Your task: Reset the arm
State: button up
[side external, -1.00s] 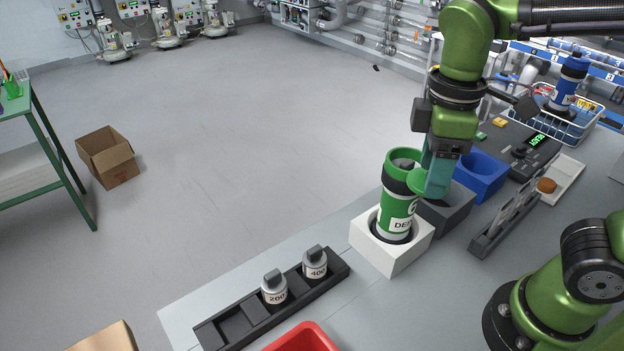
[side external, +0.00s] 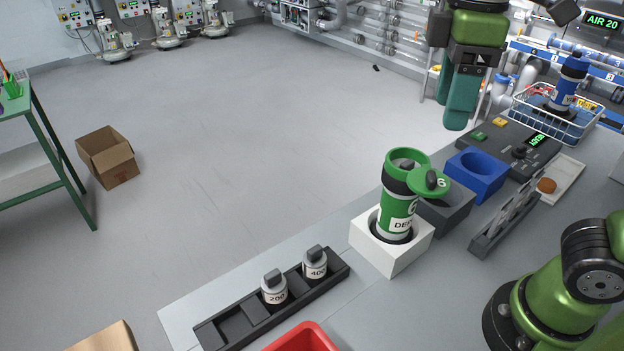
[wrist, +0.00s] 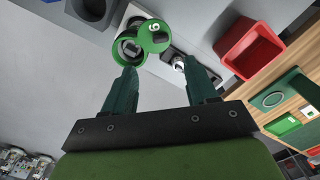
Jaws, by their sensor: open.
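My gripper (side external: 461,95) is raised in the air above and behind the green canister, apart from it, with nothing held. In the wrist view my gripper (wrist: 160,88) shows two teal fingers spread apart with an empty gap. The green canister (side external: 398,205) stands in a white block holder (side external: 378,255). Its green lid (side external: 429,184) is swung aside, so the top is uncovered, and a dark-grey object shows in the opening. In the wrist view the canister (wrist: 128,48) and its lid marked 6 or G (wrist: 153,36) lie beyond the fingertips.
A black rack (side external: 240,322) holds two weights, marked 200 (side external: 274,289) and 400 (side external: 315,264). A red bin (side external: 302,338) is at the front. A blue holder (side external: 474,177), a grey holder (side external: 446,212) and a control panel (side external: 508,147) stand right of the canister. A wire basket (side external: 552,125) holds a blue canister (side external: 568,84).

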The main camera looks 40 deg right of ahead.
send_near(433, 174)
notch_tip(433, 174, down, 9)
jog(key=shift+r, duration=0.1)
jog(key=shift+w+a+r+m, duration=0.1)
jog(key=shift+w+a+m, duration=0.15)
jog(key=shift+m, duration=0.35)
jog(key=shift+w+a+m, duration=0.1)
jog(key=shift+w+m, duration=0.1)
jog(key=shift+m, duration=0.4)
jog(key=m, duration=0.1)
jog(key=w+m, duration=0.1)
jog(key=m, duration=0.1)
jog(key=w+m, duration=0.1)
jog(key=m, duration=0.1)
jog(key=shift+a, duration=0.3)
jog(key=w+m, duration=0.1)
jog(key=m, duration=0.1)
jog(key=w+m, duration=0.1)
jog(key=m, duration=0.2)
jog(key=w+d+m, duration=0.1)
jog(key=m, duration=0.2)
jog(key=shift+w, duration=0.1)
jog(key=shift+a, duration=0.1)
